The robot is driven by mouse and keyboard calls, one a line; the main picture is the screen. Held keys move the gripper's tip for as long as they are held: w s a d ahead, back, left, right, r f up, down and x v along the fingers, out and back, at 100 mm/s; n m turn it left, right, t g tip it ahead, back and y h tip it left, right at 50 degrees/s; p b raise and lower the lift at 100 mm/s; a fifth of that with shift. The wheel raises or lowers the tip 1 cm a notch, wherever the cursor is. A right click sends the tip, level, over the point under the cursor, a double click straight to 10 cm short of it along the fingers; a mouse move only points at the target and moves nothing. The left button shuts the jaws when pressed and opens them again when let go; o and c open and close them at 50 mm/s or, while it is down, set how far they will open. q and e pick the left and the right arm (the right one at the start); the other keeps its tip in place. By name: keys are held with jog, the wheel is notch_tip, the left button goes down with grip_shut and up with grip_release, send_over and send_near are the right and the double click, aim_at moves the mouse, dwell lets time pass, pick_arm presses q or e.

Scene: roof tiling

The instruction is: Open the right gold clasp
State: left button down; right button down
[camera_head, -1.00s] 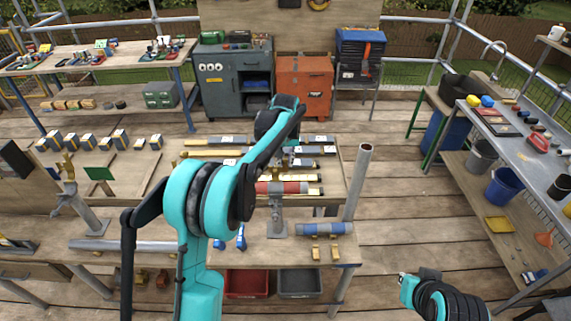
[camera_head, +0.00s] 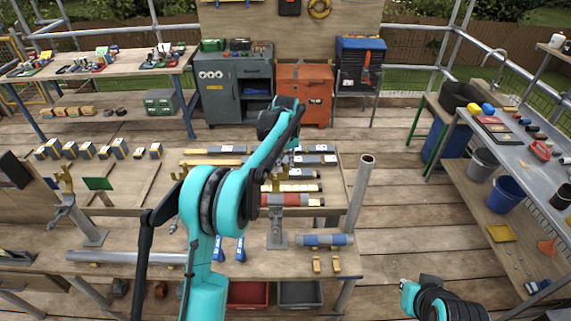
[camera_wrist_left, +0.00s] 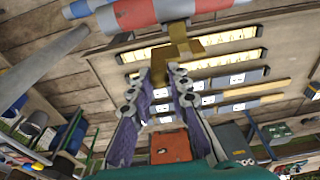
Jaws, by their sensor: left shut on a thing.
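The right gold clasp (camera_wrist_left: 181,45) shows in the left wrist view, in front of my fingers and below the striped tube. In the head view this clasp (camera_head: 277,181) is at the top of a grey stand (camera_head: 278,222), partly behind my arm. My left gripper (camera_wrist_left: 163,72) has its purple-padded fingers on either side of the clasp's gold piece and is shut on it. In the head view my left forearm covers most of that gripper. Another gold clasp (camera_head: 66,181) tops a stand at the left.
A red, white and blue tube (camera_head: 290,200) lies beside the right stand. A blue-grey tube (camera_head: 325,240) lies on the bench at the right. A grey upright pipe (camera_head: 360,195) stands at the bench's right end. Wooden floor (camera_head: 420,215) is clear beyond it.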

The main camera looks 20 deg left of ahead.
pick_arm(q)
jog(key=c, duration=1.4)
grip_release()
jog(key=shift+w, duration=0.1)
jog(key=r, duration=0.4)
jog(key=s+r, duration=0.1)
jog(key=r, duration=0.6)
jog(key=shift+s+d+r, duration=0.2)
jog(key=shift+s+r, duration=0.1)
jog(key=shift+r, duration=0.1)
